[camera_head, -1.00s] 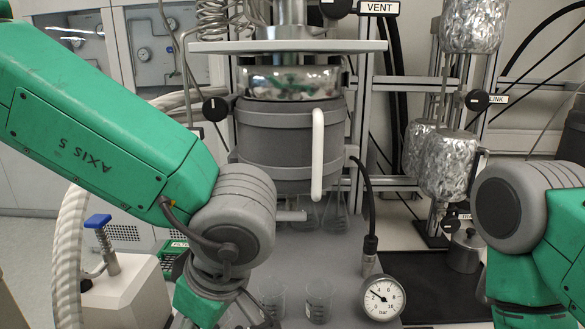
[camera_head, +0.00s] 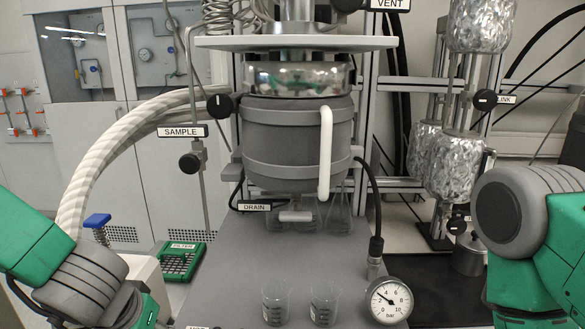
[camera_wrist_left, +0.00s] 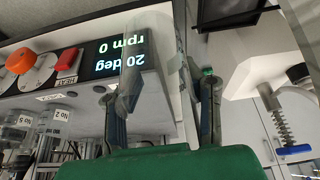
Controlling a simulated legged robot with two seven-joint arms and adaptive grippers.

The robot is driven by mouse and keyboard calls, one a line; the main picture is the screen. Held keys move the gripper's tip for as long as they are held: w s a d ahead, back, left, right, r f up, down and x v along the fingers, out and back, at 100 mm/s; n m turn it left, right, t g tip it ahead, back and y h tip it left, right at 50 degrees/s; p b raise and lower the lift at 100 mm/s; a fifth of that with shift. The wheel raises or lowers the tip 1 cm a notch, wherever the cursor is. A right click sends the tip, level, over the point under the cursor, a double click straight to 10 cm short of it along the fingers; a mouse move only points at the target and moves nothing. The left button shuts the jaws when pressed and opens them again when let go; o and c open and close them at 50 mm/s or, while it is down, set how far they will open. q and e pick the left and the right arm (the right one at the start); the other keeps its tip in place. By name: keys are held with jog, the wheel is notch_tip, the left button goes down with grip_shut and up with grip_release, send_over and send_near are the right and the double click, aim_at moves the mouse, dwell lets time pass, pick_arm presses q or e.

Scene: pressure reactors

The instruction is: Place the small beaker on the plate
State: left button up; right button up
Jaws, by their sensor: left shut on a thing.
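In the left wrist view my left gripper (camera_wrist_left: 162,110) is shut on what looks like a small clear beaker. Its glass is hard to make out between the fingers, and I cannot tell its outline. Two clear beakers (camera_head: 275,303) and (camera_head: 324,304) stand side by side on the grey bench in the head view. A device with a lit display (camera_wrist_left: 120,55), an orange knob and a red button shows upside down in the wrist view, behind the fingers. I cannot clearly make out the plate's top. In the head view both grippers are outside the frame; only my arms show.
The grey reactor (camera_head: 298,140) hangs above the bench, with flasks (camera_head: 338,212) under it. A pressure gauge (camera_head: 388,300) stands right of the beakers. A blue-topped lever (camera_head: 97,220) and a green filter box (camera_head: 183,262) are at left. Bench in the middle is clear.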

pick_arm(q)
notch_tip(320, 180, down, 4)
jog(key=b, duration=0.3)
jog(key=shift+w+a, duration=0.1)
jog(key=shift+a, duration=0.05)
jog(key=s+f, duration=0.4)
jog(key=f, duration=0.2)
jog(key=shift+s+f+b, duration=0.15)
jog(key=shift+s+b, duration=0.1)
jog(key=shift+b, duration=0.15)
